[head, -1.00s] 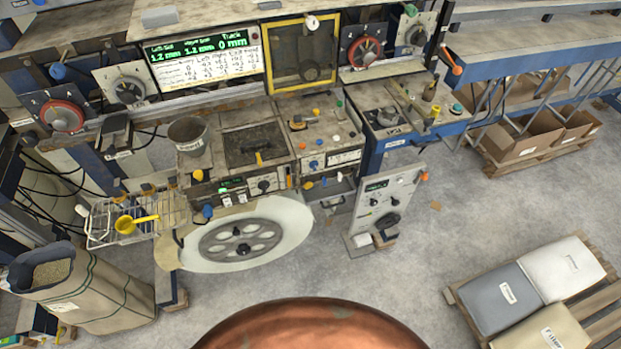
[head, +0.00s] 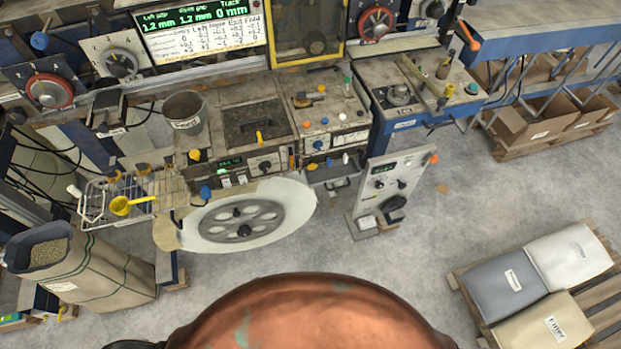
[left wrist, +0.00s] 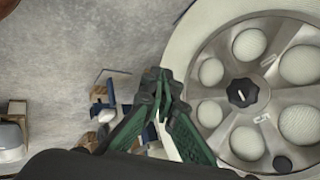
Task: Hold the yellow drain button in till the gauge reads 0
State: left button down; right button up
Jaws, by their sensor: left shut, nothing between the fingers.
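My left gripper (left wrist: 160,85) is shut and empty in the left wrist view, with green fingers, near a large white roll with a grey spoked hub (left wrist: 240,92). It does not show in the head view. My right gripper is in neither view. In the head view, a yellow-orange knob (head: 194,155) stands on the machine's front left, above a blue knob (head: 205,192). I cannot tell whether it is the drain button. A small green display (head: 230,162) is on the machine front, and another (head: 383,169) on a grey panel. Their readings are too small to read.
The white roll (head: 289,215) juts out below the machine. A wire rack (head: 92,203) with a yellow ladle (head: 121,206) sits at its left. A grain sack (head: 95,275) stands at lower left. A pallet of bags (head: 565,265) lies at right. The middle floor is clear.

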pick_arm(q)
jog(key=w+d+r+m+t+h, duration=0.1)
jog(key=w+d+r+m+t, duration=0.15)
jog(key=w+d+r, duration=0.4)
jog(key=m+t+h+b, duration=0.4)
jog(key=m+t+h, duration=0.15)
jog(key=m, duration=0.45)
send_near(312, 167)
jog(key=s+d, duration=0.1)
jog(key=s, duration=0.6)
jog(key=w+a+x, duration=0.1)
jog(key=a+x, duration=0.1)
jog(key=x, duration=1)
jog(key=shift+w+a+f+t+b, duration=0.15)
jog(key=shift+w+f+t+b, duration=0.2)
jog(key=shift+w, duration=0.1)
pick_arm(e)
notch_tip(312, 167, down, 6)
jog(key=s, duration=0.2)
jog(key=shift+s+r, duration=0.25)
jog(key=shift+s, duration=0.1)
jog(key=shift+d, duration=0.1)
